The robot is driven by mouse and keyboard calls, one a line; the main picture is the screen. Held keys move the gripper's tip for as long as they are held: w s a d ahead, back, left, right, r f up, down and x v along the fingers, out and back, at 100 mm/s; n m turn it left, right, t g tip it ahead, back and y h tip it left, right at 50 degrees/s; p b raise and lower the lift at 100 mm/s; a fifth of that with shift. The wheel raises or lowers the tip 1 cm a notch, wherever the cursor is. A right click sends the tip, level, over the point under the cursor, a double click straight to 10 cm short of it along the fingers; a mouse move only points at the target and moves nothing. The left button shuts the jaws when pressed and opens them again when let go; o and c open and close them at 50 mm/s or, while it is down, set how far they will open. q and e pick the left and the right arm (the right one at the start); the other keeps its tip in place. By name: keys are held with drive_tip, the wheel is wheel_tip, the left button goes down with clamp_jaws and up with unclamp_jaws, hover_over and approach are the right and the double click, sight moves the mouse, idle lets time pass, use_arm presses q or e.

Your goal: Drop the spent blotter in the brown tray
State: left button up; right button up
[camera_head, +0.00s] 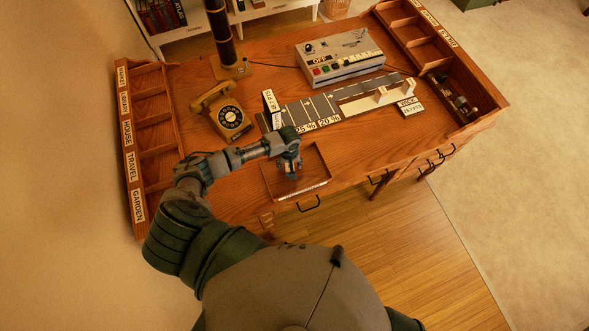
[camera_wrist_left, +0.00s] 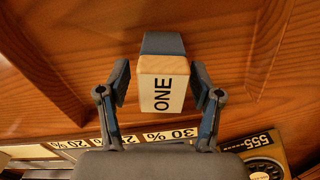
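The brown tray (camera_head: 313,163) lies at the desk's front edge, with a pale label strip along its front. My left gripper (camera_head: 291,174) is over it, pointing down. Whether the block rests on the tray floor is hard to tell. In the head view the gripper hides the block. I cannot confirm it is the blotter. My right gripper is not in view.
A yellow telephone (camera_head: 229,117) stands left of a grey strip marked with percentages (camera_head: 310,110). A control box (camera_head: 340,56) is at the back. Compartment racks stand at the left (camera_head: 150,140) and right (camera_head: 425,50). The desk right of the tray is clear.

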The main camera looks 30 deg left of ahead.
use_arm(q)
drive_tip(key=shift+d, duration=0.1)
wheel_tip(320, 180, up, 12)
drive_tip(key=shift+f, duration=0.1)
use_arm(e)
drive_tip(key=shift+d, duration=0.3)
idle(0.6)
